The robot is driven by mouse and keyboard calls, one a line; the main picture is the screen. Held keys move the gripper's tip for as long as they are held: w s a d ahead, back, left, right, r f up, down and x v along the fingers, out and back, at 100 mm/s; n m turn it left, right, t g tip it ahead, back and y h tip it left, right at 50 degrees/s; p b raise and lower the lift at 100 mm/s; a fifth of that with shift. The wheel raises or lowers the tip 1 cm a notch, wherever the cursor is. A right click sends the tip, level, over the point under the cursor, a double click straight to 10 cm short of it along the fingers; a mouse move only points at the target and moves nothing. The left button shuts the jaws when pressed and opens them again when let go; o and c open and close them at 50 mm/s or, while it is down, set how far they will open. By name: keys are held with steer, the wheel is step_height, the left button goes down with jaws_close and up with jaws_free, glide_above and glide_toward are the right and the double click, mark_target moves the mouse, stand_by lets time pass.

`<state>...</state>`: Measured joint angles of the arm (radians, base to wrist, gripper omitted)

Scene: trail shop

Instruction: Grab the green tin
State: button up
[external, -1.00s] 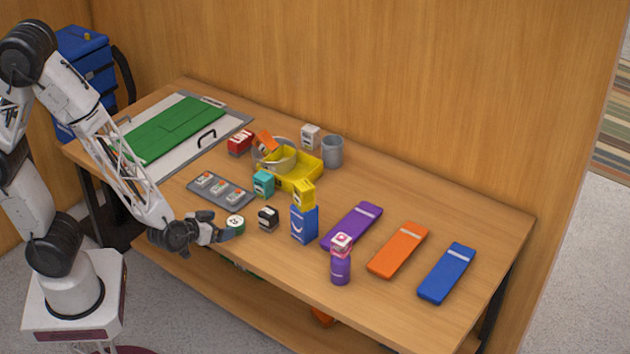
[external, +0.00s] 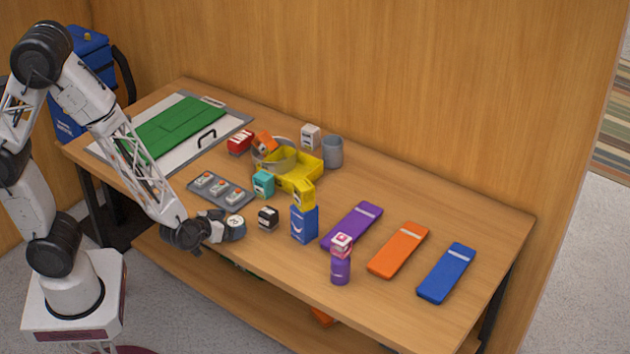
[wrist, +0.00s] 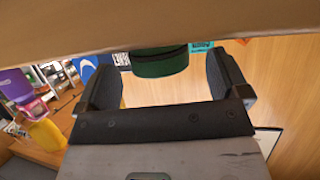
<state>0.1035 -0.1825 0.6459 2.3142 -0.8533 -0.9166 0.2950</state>
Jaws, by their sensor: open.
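The green tin (external: 236,221) is a short round tin with a white, numbered lid, near the table's front edge. In the wrist view its dark green side (wrist: 160,62) shows between the two fingers. My gripper (external: 228,229) is open and low at the tin, with a finger in front of it in the external view. In the wrist view the fingers of my gripper (wrist: 166,72) stand apart, one on each side of the tin, with gaps showing. The tin's lower part is partly hidden in the external view.
A black box (external: 268,217) stands just right of the tin. A grey tray (external: 220,190) with small items lies behind it. The table's front edge is close.

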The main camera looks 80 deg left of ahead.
mark_target(232, 222)
steer(key=shift+x, duration=1.25)
steer(key=c, duration=1)
steer(key=shift+r, duration=0.15)
steer(key=shift+r, duration=0.85)
steer(key=shift+s+r, duration=0.25)
steer(key=shift+r, duration=0.65)
steer(key=s+d+r, duration=0.1)
steer(key=s, duration=1.4)
steer(key=shift+s+d, duration=0.2)
steer(key=shift+d, duration=0.2)
steer(key=shift+r, duration=0.15)
